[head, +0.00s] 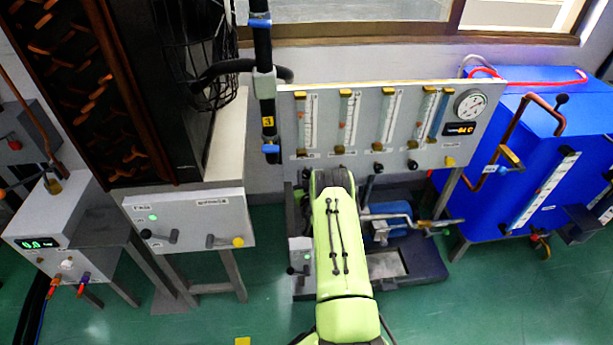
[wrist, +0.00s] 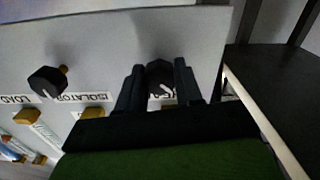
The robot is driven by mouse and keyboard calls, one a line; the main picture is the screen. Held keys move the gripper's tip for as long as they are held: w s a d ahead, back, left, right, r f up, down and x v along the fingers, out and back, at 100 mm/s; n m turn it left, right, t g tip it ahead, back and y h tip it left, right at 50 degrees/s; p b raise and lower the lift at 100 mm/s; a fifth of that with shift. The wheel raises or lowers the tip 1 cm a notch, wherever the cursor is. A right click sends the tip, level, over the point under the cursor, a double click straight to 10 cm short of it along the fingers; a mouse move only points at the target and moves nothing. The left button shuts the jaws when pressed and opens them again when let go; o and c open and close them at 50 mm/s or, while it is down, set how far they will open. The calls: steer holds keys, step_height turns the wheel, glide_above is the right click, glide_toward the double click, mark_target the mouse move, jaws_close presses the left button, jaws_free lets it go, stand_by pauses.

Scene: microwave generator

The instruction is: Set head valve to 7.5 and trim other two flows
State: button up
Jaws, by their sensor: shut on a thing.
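The grey flow panel (head: 365,160) carries upright glass flow tubes; floats and scale readings are too small to read. My gripper (head: 334,180) is at the panel's lower edge, left of two black knobs. In the wrist view my gripper (wrist: 158,84) is shut on a black valve knob (wrist: 160,70) with a white pointer line, one finger on each side. The label by this knob is mostly covered by the fingers. Another black knob (wrist: 47,82) stands free beside it, near the labels ISOLATOR and LOAD. The head view shows free knobs (head: 378,167) and (head: 412,164).
A round gauge (head: 470,104), an orange digital display (head: 461,129) and a yellow knob (head: 449,161) are at the panel's right. A blue tank (head: 560,130) stands right of it. A grey control box (head: 190,222) stands left. Green floor is open in front.

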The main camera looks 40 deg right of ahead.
steer(key=o, duration=1)
steer(key=shift+o, duration=0.2)
steer(key=p+v, duration=0.5)
steer(key=v, duration=1)
steer(key=shift+s+a, duration=0.25)
steer(key=shift+a, duration=0.05)
